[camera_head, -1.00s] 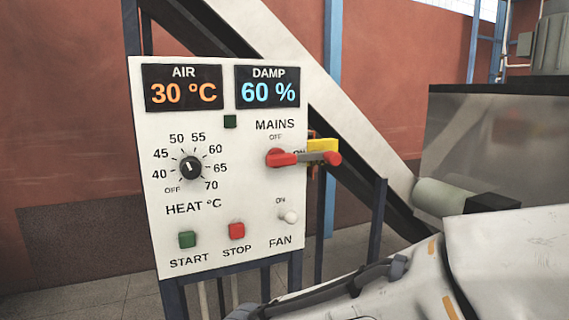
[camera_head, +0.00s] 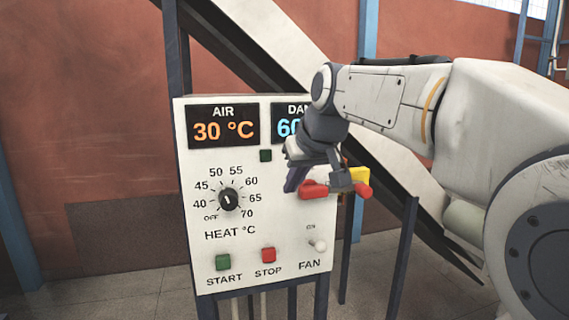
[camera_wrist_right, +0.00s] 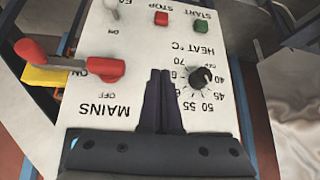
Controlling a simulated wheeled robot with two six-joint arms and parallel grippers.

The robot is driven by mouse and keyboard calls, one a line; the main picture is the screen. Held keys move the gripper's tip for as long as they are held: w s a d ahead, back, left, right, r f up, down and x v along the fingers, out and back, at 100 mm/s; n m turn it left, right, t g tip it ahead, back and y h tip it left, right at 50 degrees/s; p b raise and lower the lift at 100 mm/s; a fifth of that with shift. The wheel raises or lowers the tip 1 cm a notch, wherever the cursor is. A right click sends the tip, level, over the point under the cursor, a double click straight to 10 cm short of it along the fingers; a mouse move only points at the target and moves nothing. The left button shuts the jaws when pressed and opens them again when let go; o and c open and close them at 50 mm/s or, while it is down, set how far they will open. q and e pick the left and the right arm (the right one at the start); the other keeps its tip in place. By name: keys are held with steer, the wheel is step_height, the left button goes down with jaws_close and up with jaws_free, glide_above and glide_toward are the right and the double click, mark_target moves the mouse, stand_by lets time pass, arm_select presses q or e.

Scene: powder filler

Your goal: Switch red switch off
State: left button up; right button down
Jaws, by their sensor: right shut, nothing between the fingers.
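The red MAINS switch (camera_head: 314,189) is on the right part of the white control panel. Its lever lies sideways, with a red end (camera_head: 363,190) past the panel's right edge, over the ON mark. In the right wrist view the red hub (camera_wrist_right: 108,70) and the red-tipped lever are left of the fingers, and OFF and ON show beside the hub. My right gripper (camera_head: 292,182) is shut and empty, in front of the panel just left of the hub. In the wrist view its closed fingertips (camera_wrist_right: 160,73) are apart from the hub. My left gripper is out of view.
The panel carries a black heat dial (camera_head: 228,200), a green START button (camera_head: 223,262), a red STOP button (camera_head: 268,255) and a white FAN toggle (camera_head: 319,245). A yellow block (camera_head: 359,175) sits behind the lever. My right arm covers part of the DAMP display.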

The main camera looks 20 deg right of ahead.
steer(key=w+d+r+m+t+h+p, duration=0.1)
steer(key=w+d+r, duration=0.1)
steer(key=d+r, duration=0.4)
steer(key=shift+d+r, duration=0.2)
steer(key=shift+r, duration=0.75)
steer(key=p, duration=0.3)
glide_above(303, 187)
steer(key=s, duration=0.3)
step_height(303, 187, down, 7)
step_height(303, 187, down, 3)
steer(key=shift+a+f, duration=0.1)
steer(key=shift+f+p, duration=0.3)
steer(key=shift+f, duration=0.15)
